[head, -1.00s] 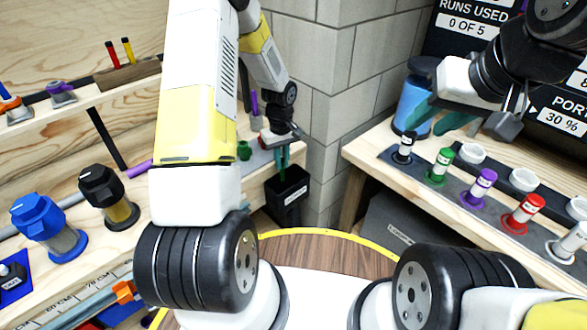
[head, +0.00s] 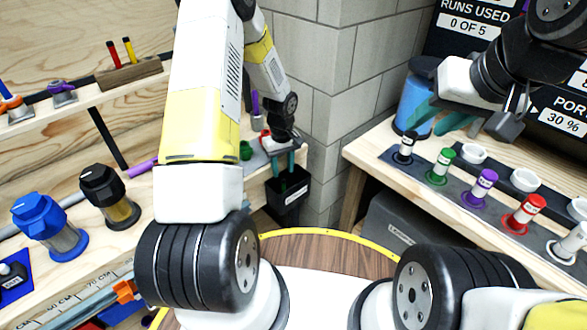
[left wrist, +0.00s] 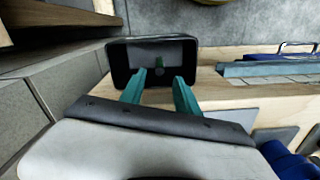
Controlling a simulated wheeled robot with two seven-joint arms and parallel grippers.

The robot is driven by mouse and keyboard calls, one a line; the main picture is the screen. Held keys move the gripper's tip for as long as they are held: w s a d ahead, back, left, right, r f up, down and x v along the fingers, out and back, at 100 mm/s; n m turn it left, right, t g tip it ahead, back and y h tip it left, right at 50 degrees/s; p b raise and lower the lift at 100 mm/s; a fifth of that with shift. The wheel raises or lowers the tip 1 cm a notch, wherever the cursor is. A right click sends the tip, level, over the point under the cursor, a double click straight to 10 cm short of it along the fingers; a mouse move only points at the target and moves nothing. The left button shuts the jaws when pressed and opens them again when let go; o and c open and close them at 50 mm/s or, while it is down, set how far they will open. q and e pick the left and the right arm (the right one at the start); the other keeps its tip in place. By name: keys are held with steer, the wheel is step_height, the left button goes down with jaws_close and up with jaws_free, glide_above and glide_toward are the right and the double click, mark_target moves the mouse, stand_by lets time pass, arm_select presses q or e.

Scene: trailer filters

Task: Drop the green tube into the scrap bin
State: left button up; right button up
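My left gripper (head: 283,166) is over the black scrap bin (head: 289,197) by the wall corner. In the left wrist view its two teal fingers (left wrist: 160,78) are apart with nothing between them, over the bin's rim (left wrist: 118,62). A small green piece (left wrist: 160,61) shows inside the bin, between and beyond the fingertips; it looks like the green tube, but little of it shows. The head view does not show the bin's inside. My right gripper (head: 440,118) is at the right, in front of a blue container, with its teal fingers apart and empty.
A green cup-like piece (head: 246,150) stands on the left bench near the bin. The right bench holds a row of coloured vials, including a green one (head: 441,166). Black (head: 108,196) and blue (head: 46,226) capped jars stand on the left bench. A grey block wall is behind the bin.

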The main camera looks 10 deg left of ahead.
arm_select(q)
step_height(320, 180, up, 8)
stand_by(0.5)
steer(key=s+r+m+t, duration=0.2)
steer(key=s+r, duration=0.2)
steer(key=r, duration=0.6)
steer(key=s+r+m+t, duration=0.1)
steer(key=s+r, duration=0.4)
steer(key=r, duration=0.6)
steer(key=s+d+r+m+t+h, duration=0.1)
steer(key=s+r+m, duration=0.1)
steer(key=s+r, duration=0.2)
steer(key=s+d+r+m+t+h, duration=0.1)
steer(key=s+r, duration=0.3)
steer(key=s, duration=0.7)
steer(key=shift+r+m+t, duration=0.3)
steer(key=shift+m+t, duration=0.3)
steer(key=shift+m, duration=0.2)
steer(key=shift+s+a, duration=0.1)
steer(key=shift+s, duration=0.05)
